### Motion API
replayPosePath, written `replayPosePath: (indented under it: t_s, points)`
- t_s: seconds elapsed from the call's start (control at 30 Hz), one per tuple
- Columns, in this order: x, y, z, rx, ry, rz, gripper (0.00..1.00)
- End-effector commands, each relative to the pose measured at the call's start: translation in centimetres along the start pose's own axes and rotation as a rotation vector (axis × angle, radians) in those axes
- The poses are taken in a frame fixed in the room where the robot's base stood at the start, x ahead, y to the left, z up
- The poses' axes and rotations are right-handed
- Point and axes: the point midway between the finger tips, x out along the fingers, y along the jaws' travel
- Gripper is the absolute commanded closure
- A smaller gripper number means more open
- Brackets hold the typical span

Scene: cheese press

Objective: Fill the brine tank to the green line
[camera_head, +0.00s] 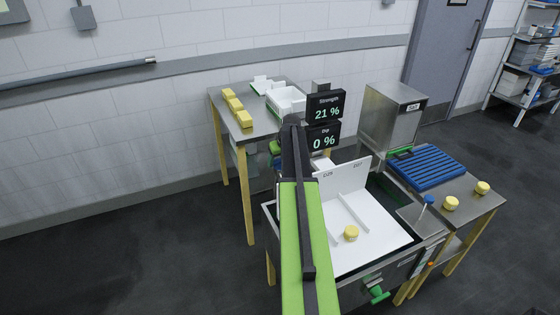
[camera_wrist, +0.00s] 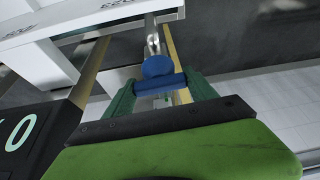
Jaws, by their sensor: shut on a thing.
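The brine tank (camera_head: 392,270) is a steel basin on wooden legs, right of my arm in the head view. A white board (camera_head: 375,240) marked D26 and D27 covers much of its top. One yellow cheese (camera_head: 351,233) lies on the board. The water level and green line are not readable. In the wrist view, my gripper (camera_wrist: 160,90) has its green fingers closed on a blue tap handle (camera_wrist: 158,68) with a crossbar, at a metal pipe (camera_wrist: 152,40). In the head view my arm largely hides my gripper and the handle.
Two displays read Strength 21 % (camera_head: 326,106) and Dip 0 % (camera_head: 323,136). A side table (camera_head: 262,128) holds yellow blocks (camera_head: 234,104) and a white tray. A blue rack (camera_head: 425,167) and a steel salt box (camera_head: 388,118) stand right. A green valve (camera_head: 377,293) is on the tank's front.

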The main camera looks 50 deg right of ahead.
Motion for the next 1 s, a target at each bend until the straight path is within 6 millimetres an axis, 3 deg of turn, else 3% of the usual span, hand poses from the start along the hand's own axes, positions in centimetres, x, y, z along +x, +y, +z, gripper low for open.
replayPosePath:
  t_s: [0.23, 0.57, 0.6, 0.73, 1.0]
  points:
    - [0.04, 0.13, -0.05, -0.208, -0.001, -0.086, 0.75]
    - [0.01, 0.01, 0.02, -0.239, 0.0, -0.098, 0.75]
    - [0.01, 0.01, 0.02, -0.239, 0.0, -0.098, 0.31]
    - [0.01, 0.0, 0.02, -0.238, 0.0, -0.098, 0.14]
    - [-0.01, -0.01, 0.0, -0.238, 0.0, -0.098, 0.13]
